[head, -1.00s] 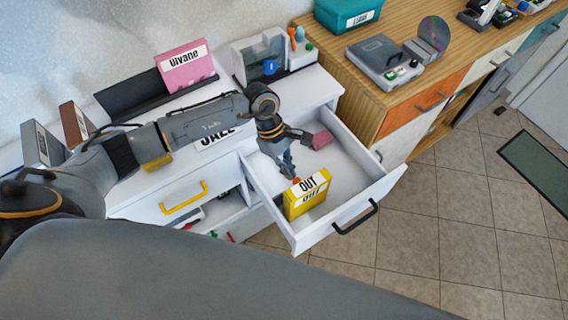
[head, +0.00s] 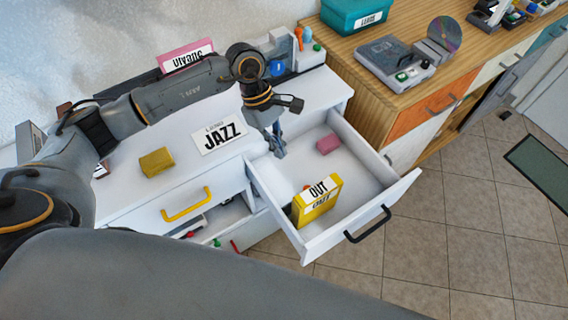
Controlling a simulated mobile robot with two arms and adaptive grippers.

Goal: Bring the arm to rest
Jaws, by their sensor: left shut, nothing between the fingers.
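My left arm comes in from the left and reaches over the white cabinet (head: 215,165). My left gripper (head: 279,154) points down, shut and empty, above the inner left side of the open drawer (head: 350,212). A yellow box labelled OUT (head: 318,207) stands in the drawer, nearer the viewer and apart from the gripper. A small pink block (head: 328,144) lies at the back of the drawer. My right gripper is not in view.
A JAZZ label (head: 218,135) and a yellow block (head: 156,162) are on the cabinet top. The pink Vivane case (head: 187,55) is partly hidden by my arm. A wooden sideboard (head: 370,98) carries a disc player (head: 398,62) and a teal box (head: 356,12).

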